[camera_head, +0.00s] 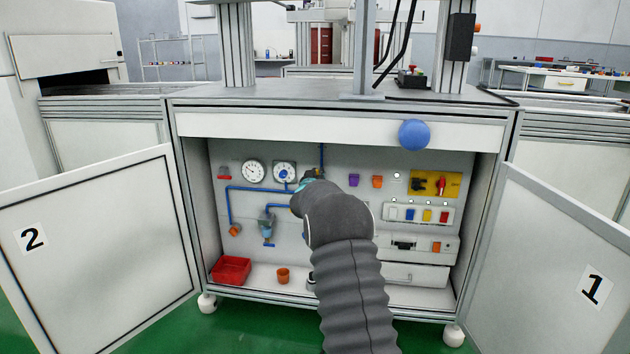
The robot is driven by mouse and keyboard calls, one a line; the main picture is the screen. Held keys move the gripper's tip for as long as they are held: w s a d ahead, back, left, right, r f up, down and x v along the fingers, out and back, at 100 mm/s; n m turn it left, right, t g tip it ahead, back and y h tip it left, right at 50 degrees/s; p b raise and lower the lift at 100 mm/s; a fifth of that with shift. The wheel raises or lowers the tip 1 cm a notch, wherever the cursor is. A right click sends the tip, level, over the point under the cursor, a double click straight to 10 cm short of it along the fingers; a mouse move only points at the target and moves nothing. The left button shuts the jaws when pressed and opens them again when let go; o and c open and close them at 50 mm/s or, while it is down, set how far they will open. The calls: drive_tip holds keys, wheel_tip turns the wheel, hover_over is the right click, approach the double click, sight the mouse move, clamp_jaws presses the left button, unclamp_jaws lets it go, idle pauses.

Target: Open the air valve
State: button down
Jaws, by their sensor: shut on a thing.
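My gripper (302,190) is inside the open cabinet, at the end of my grey arm, against the back panel where the blue air pipe (258,188) runs. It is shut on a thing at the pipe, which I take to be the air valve. My wrist hides the fingertips and nearly all of the valve, so I cannot tell how the handle is turned. A blue filter unit (267,227) hangs below the pipe.
The cabinet doors, marked 2 (95,250) and 1 (560,260), stand open on both sides. A red bin (231,270) and an orange pot (283,275) are on the cabinet floor. A yellow switch plate (449,181) and a blue ball (414,134) are to the right.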

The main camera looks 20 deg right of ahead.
drive_tip(key=shift+s+d+m+b, duration=0.25)
drive_tip(key=shift+m+b, duration=0.25)
drive_tip(key=shift+m, duration=0.5)
drive_tip(key=shift+d, duration=0.1)
drive_tip(key=c, duration=1.1)
unclamp_jaws()
drive_tip(key=shift+c, duration=0.2)
drive_tip(key=v, duration=1.2)
